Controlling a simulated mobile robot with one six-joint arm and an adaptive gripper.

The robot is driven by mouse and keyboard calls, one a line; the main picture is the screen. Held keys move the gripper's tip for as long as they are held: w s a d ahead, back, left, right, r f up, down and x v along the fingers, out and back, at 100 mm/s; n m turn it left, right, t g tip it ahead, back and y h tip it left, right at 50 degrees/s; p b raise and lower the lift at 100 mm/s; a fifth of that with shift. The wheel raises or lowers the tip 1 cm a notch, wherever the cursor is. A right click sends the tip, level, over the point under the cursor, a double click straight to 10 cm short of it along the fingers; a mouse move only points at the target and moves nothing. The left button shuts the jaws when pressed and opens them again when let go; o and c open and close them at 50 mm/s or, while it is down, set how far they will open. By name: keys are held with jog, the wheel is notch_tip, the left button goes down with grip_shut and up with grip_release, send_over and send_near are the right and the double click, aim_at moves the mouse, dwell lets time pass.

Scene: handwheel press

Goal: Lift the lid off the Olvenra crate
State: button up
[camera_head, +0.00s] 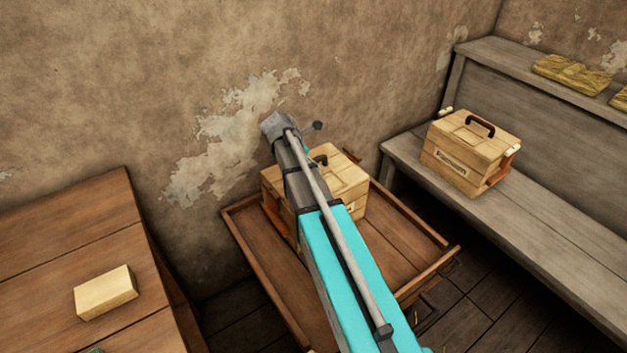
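A pale wooden crate (348,182) with a lid and a dark handle (319,160) stands in a shallow brown wooden tray, partly behind my arm. Its label is mostly hidden, so I cannot read Olvenra on it. A second, similar crate (463,160) stands on the grey bench at the right. Its lid has a dark arched handle (480,126), and its front label is small and does not seem to read Olvenra. Both lids appear seated. My arm reaches over the middle crate, with its far joint near the wall. My gripper is hidden behind the arm.
The tray (262,262) has raised edges and bare floor around the crate. A brown table (60,235) at the left carries a pale block (105,292). The grey bench (560,228) has a back shelf with yellowish slabs (571,76). A worn wall (130,80) closes the back.

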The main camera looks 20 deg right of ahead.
jog(key=shift+d, duration=0.1)
dwell(0.5)
grip_shut()
